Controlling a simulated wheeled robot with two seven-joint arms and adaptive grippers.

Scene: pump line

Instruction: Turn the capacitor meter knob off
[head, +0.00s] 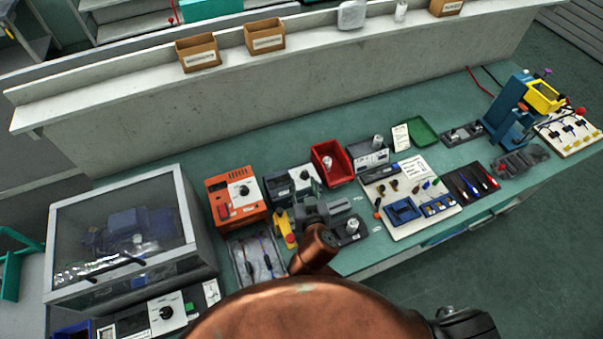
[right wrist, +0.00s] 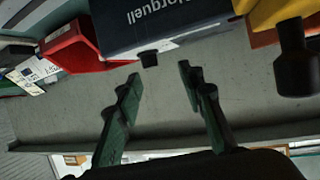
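A dark blue-grey meter box (head: 279,190) with a pale panel and a dark knob (head: 303,176) stands between the orange meter and the red bin. I cannot read "capacitor" on it. In the right wrist view a dark box with upside-down lettering (right wrist: 160,22) fills the top, and a small black knob (right wrist: 149,59) sticks out at its lower edge. My right gripper (head: 322,208) is close in front of the meter. In the wrist view its green-black fingers (right wrist: 160,76) are apart and empty, the knob just beyond their tips. My left gripper is not in view.
A glass-topped cabinet (head: 125,240) stands far left.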

